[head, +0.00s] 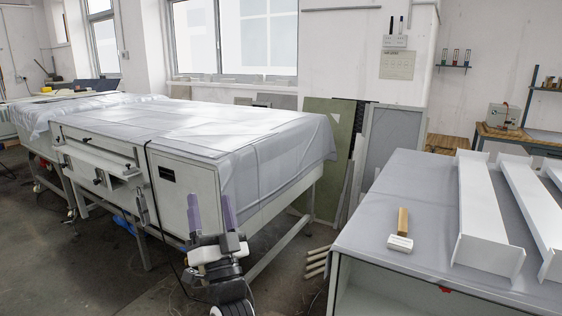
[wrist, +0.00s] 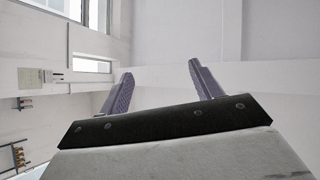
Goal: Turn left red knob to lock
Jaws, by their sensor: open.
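My gripper (head: 211,208) is upright in the lower middle of the head view, in front of the plate processor's (head: 168,190) near corner. Its two purple fingers are apart with nothing between them. The wrist view shows the gripper (wrist: 161,72) against walls and window, with no knob in sight. No left red knob can be made out on the processor; small dark knobs show on its front. A small red part (head: 445,290) sits under the front edge of the right table (head: 385,225), too small to identify.
A grey cloth (head: 230,125) covers the processor. White channel-shaped pieces (head: 487,210), a white block (head: 399,243) and a tan block (head: 403,220) are on the right table. Flat panels (head: 390,140) lean at the back wall. Pale rods (head: 318,262) lie on the floor between machine and table.

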